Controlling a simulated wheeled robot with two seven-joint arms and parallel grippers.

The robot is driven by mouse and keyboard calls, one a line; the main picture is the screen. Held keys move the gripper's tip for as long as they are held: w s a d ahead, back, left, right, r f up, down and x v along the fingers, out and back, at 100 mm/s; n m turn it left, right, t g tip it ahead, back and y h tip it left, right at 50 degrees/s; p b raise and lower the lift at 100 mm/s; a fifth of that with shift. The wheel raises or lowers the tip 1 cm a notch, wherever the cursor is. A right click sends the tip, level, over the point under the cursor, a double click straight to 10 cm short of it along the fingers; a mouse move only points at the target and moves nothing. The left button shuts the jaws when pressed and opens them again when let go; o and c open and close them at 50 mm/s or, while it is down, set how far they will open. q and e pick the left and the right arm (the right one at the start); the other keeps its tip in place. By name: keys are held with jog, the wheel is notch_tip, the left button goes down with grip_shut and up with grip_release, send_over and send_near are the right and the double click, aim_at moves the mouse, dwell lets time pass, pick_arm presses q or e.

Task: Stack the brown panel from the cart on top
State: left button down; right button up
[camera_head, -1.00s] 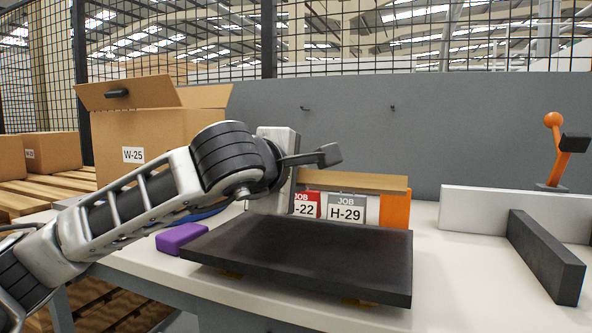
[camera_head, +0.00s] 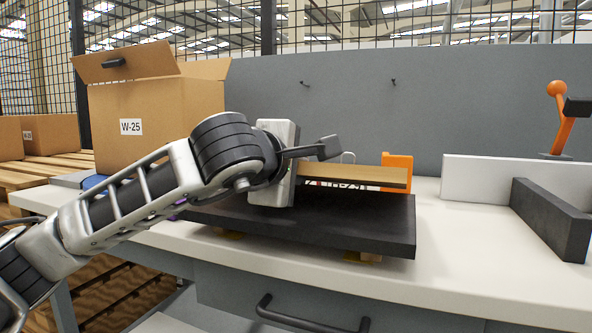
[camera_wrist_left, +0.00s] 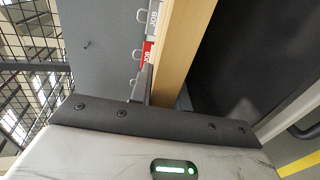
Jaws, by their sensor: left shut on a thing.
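The brown panel (camera_head: 355,178) is a thin, flat board with a light wood edge, held level above the dark slab. In the left wrist view the panel (camera_wrist_left: 182,55) runs away from the gripper as a tan strip. My left gripper (camera_head: 298,166) is shut on the panel's left end; its fingertips are partly hidden. A narrow gap seems to remain between panel and slab, though contact cannot be judged. My right gripper is out of view.
An orange block (camera_head: 397,160) stands behind the panel, with job cards mostly hidden there. A white fence (camera_head: 480,180), a dark bar (camera_head: 550,220) and an orange-handled clamp (camera_head: 562,125) stand right. A cardboard box (camera_head: 150,120) is left. The white bench top (camera_head: 460,250) is clear front right.

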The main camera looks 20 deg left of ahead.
pick_arm(q)
jog(key=shift+r, duration=0.3)
jog(key=c, duration=1.2)
grip_release()
jog(key=shift+c, duration=0.2)
jog(key=shift+f, duration=0.35)
jog(key=b+v, duration=0.1)
jog(key=v, duration=0.6)
jog(key=shift+r+b, duration=0.2)
jog(key=shift+b, duration=0.1)
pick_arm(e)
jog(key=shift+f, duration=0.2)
